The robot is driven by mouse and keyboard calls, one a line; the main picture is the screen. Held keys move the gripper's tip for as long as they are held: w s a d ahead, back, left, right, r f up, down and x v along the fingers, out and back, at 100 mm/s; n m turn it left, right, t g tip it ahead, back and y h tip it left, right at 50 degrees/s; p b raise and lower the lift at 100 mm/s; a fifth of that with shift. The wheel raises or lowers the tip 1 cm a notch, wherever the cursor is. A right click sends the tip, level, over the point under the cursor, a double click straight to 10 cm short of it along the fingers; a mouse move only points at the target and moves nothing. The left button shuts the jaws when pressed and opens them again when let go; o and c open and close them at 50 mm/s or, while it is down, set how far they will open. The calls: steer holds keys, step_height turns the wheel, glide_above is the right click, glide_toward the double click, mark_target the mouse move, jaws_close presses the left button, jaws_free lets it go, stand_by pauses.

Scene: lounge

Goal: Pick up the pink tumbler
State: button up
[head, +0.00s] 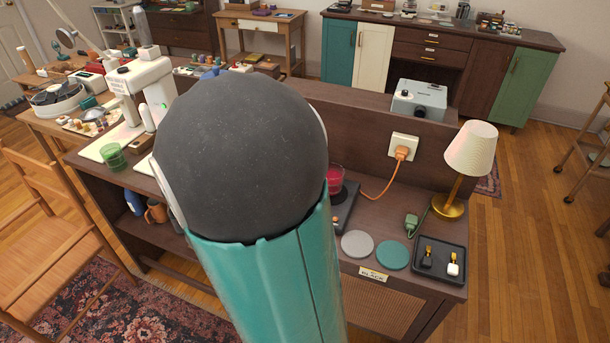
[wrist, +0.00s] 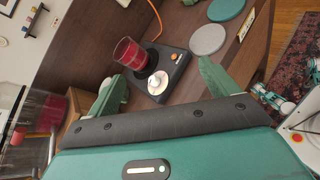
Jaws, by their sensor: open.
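The pink tumbler (wrist: 130,52), a clear glass with deep pink-red colour, stands on a dark flat device (wrist: 178,66) with a silver knob and an orange button. In the head view the tumbler (head: 335,176) shows partly, just right of my arm, which hides the rest. My gripper (wrist: 160,70) shows in the wrist view with its two green fingers spread apart. Nothing is between them. The tumbler is beyond the fingertips, toward the left finger, and apart from them. In the head view my gripper is hidden behind my arm.
A grey coaster (head: 357,244) and teal coaster (head: 394,255) lie right of the device. A black tray (head: 440,262), a lamp (head: 468,165) and an orange cord (head: 385,185) are farther right. A raised back panel (head: 370,135) runs behind. A green glass (head: 112,156) stands left.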

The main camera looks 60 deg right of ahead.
steer(key=d+f+n+t+h, duration=0.1)
steer(key=d+n+h, duration=0.1)
steer(key=d, duration=0.3)
steer(key=w+d+f+n+t+h, duration=0.1)
steer(key=d+f+n, duration=0.1)
steer(key=d+n, duration=0.2)
steer(key=d+f+n+t+h, duration=0.1)
steer(key=d+n+h, duration=0.1)
steer(key=d, duration=0.5)
steer(key=shift+w+f+n+h, duration=0.15)
steer(key=shift+f+n+h, duration=0.15)
steer(key=shift+n, duration=0.4)
steer(key=d, duration=0.5)
steer(key=shift+s+d+r, duration=0.3)
steer(key=shift+r, duration=0.05)
steer(key=shift+c, duration=0.3)
steer(key=c, duration=1.6)
steer(key=shift+c, duration=0.2)
steer(key=shift+r, duration=0.25)
